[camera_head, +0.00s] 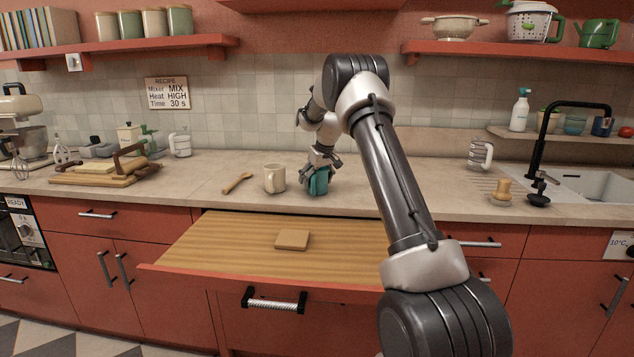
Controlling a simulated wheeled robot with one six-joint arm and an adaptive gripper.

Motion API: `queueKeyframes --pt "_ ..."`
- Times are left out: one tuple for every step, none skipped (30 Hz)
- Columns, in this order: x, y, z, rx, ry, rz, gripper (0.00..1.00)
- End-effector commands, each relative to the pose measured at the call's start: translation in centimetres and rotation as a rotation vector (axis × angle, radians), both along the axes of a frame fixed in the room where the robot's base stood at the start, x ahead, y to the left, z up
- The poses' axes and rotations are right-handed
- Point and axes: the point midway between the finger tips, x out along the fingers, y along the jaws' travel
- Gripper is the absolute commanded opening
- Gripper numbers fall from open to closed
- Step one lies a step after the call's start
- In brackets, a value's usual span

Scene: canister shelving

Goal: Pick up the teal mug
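The teal mug (319,183) is on or just above the counter, right of a cream mug (274,178). My gripper (320,168) reaches down from behind and above, with its fingers at the top of the teal mug. The fingers partly hide the mug's rim. I cannot tell whether they are closed on it or only around it, nor whether the mug touches the counter.
A wooden spoon (238,183) lies left of the cream mug. Below the counter, an open drawer (220,250) juts out with a small wooden block (292,240) in it. A sink (590,185) is at the right. A cutting board (95,178) lies at the left.

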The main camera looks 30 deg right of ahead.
Motion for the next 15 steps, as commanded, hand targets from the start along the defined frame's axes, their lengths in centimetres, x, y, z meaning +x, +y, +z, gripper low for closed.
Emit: queueKeyframes --pt "-0.01 0.01 -0.04 0.000 0.000 0.000 0.59" --pt "-0.01 0.01 -0.05 0.000 0.001 0.000 0.54" --pt "-0.02 0.01 -0.06 0.000 0.001 0.000 0.47" --pt "-0.02 0.01 -0.07 0.000 0.001 0.000 0.42" --pt "-0.02 0.01 -0.08 0.001 0.001 0.000 0.41" --pt "-0.03 0.02 -0.10 0.001 0.001 -0.001 0.41" --pt "-0.03 0.02 -0.11 0.001 0.001 -0.001 0.41" --pt "-0.03 0.02 -0.12 0.001 0.002 -0.001 0.41" --pt "-0.04 0.03 -0.15 0.001 0.002 -0.001 0.41" --pt "-0.05 0.02 -0.16 0.001 0.002 -0.001 0.40" --pt "-0.02 0.02 -0.11 0.001 0.001 -0.001 0.40" --pt "-0.03 0.03 -0.13 0.001 0.001 -0.001 0.40" --pt "-0.03 0.03 -0.14 0.001 0.002 -0.001 0.40" --pt "-0.04 0.04 -0.15 0.001 0.002 -0.001 0.40" --pt "-0.04 0.04 -0.17 0.001 0.002 -0.001 0.40"
